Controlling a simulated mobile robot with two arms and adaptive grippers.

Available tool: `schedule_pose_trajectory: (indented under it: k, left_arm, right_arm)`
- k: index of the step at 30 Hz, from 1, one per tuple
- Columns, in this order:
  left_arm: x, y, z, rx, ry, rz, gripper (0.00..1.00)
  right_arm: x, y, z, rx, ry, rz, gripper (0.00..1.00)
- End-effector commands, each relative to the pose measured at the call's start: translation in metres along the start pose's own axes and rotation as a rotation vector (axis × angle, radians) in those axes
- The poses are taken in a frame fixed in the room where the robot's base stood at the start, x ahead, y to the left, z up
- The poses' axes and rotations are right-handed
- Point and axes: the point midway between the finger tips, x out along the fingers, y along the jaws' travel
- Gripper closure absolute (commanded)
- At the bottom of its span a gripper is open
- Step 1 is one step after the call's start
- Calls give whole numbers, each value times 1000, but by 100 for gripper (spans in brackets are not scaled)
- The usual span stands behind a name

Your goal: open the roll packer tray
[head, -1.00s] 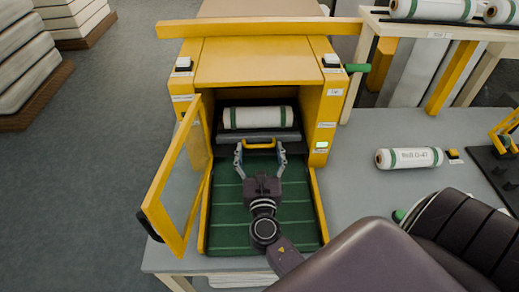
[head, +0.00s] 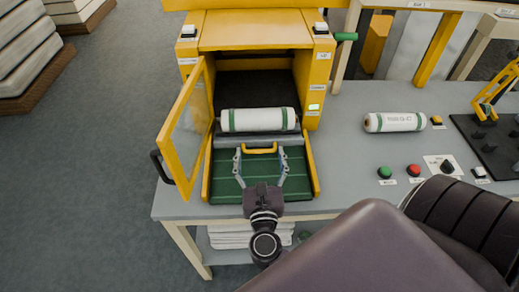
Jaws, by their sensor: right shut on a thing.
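The yellow roll packer (head: 252,32) stands on the grey table with its framed clear door (head: 186,128) swung open to the left. Its grey tray (head: 226,140) is slid out of the dark opening, over the green bed (head: 230,186). A white roll with green bands (head: 258,120) lies across the tray. A yellow handle (head: 260,150) is on the tray's front. My right gripper (head: 261,155) is shut on this handle, its fingers at either side of it. My left gripper is not in view.
A labelled roll (head: 394,122) lies on the table (head: 350,165) to the right. Green (head: 385,171) and red (head: 414,170) buttons and a black fixture (head: 490,140) are further right. Stacked wadding (head: 25,60) stands at left. Grey floor (head: 90,200) is clear at left.

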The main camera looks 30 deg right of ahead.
Motion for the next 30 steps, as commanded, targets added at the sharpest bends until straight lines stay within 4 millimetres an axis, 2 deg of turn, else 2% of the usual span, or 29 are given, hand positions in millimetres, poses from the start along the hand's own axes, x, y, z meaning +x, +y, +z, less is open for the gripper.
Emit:
schedule_pose_trajectory:
  k: [7, 17, 18, 22, 30]
  left_arm:
    - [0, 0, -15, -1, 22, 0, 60]
    - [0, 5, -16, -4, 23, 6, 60]
    - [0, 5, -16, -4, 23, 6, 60]
    - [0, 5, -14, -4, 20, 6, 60]
    - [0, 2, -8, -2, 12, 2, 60]
  right_arm:
    - [-7, 0, 1, 0, -1, 0, 71]
    - [-7, 0, 1, 0, -2, 0, 71]
    - [-7, 0, 1, 0, -2, 0, 25]
    - [-7, 0, 1, 0, -1, 0, 11]
    - [-8, 0, 0, 0, -1, 0, 10]
